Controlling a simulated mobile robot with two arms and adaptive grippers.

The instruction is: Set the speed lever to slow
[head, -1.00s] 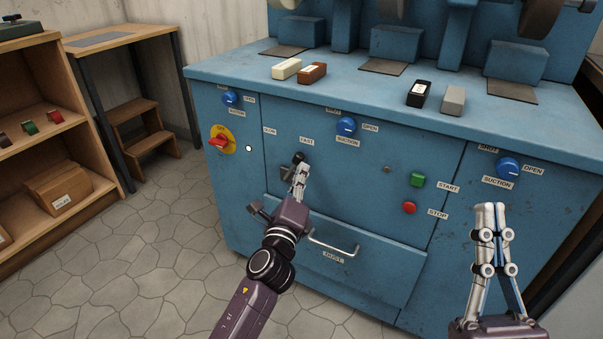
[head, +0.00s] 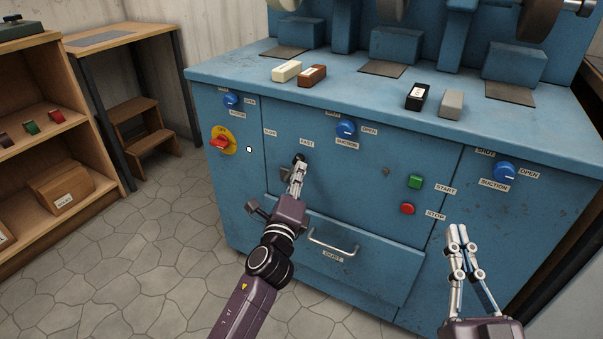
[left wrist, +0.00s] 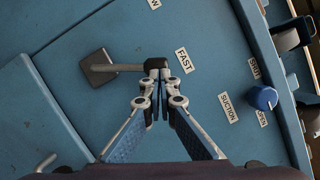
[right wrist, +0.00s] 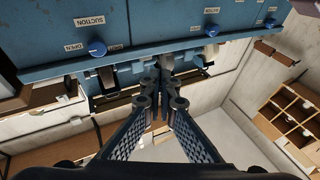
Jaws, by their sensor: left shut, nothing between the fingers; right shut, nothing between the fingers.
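The speed lever has a black knob (head: 299,157) at the blue cabinet front, just below the FAST label (head: 307,142). In the left wrist view its grey base (left wrist: 98,68) and shaft (left wrist: 128,67) show, with the knob end (left wrist: 154,63) beside the FAST label (left wrist: 184,60). The SLOW label (head: 270,132) is to the left. My left gripper (head: 299,167) is shut and empty, its tips (left wrist: 158,74) right at the knob; I cannot tell whether they touch. My right gripper (head: 457,232) is shut and empty, in front of the cabinet's right part.
Right of the lever are a green START button (head: 415,182) and a red STOP button (head: 408,209). A drawer handle (head: 333,243) sticks out below. Blue suction knobs (head: 346,128) and a red switch (head: 221,143) also project.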

